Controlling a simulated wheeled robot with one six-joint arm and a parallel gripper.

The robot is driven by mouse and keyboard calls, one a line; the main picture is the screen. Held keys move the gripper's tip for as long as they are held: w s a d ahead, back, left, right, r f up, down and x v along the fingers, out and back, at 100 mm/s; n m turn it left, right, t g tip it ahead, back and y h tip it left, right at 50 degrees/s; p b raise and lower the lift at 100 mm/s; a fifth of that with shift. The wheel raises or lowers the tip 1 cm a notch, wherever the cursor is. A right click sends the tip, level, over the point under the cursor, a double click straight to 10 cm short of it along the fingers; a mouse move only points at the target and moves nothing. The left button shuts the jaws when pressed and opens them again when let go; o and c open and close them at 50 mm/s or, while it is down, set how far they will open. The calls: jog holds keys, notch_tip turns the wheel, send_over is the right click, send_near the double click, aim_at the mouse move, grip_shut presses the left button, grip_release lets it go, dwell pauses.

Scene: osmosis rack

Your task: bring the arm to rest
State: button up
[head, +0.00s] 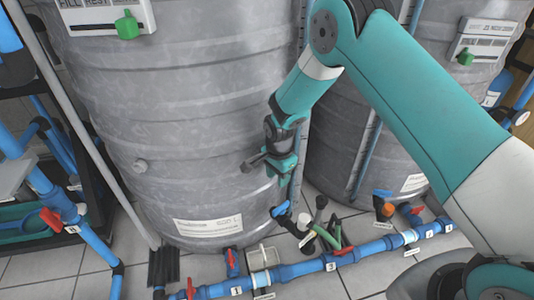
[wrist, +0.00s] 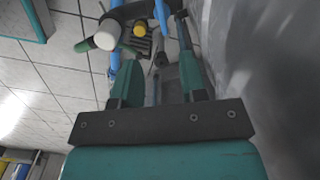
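My teal and white arm (head: 424,97) reaches in from the right and bends down in front of the grey tanks. My gripper (head: 266,168) hangs in front of the large left tank (head: 190,110), low on its right side. In the wrist view my gripper (wrist: 160,60) has its two fingers apart, and nothing is seen held between them. Beyond the fingers are blue pipework (wrist: 161,12), a white cap (wrist: 107,35) and floor tiles. A tank wall (wrist: 250,60) runs close along the right of that view.
A blue pipe manifold (head: 325,264) with red, blue and green valve handles runs low across the front. A second grey tank (head: 345,130) stands behind my arm. A dark rack with blue pipes (head: 60,150) is at the left. Bare floor tiles (head: 45,275) show at lower left.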

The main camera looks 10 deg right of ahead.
jog(key=s+a+r+n+y, duration=0.2)
jog(key=s+r+n, duration=0.5)
jog(key=r, duration=0.6)
jog(key=s+a+r+n+y, duration=0.1)
jog(key=s+r+n, duration=0.55)
jog(key=r, duration=0.65)
jog(key=s+r+n+y+p, duration=0.1)
jog(key=s+r+n, duration=0.25)
jog(key=s, duration=0.45)
jog(key=s+r+n+p, duration=0.1)
jog(key=s+r+n, duration=0.25)
jog(key=s, duration=0.55)
notch_tip(320, 180, up, 29)
jog(key=p, duration=2.8)
jog(key=shift+w+d+r+m+p, duration=0.15)
jog(key=shift+w+d+m+p, duration=0.15)
jog(key=shift+m, duration=0.15)
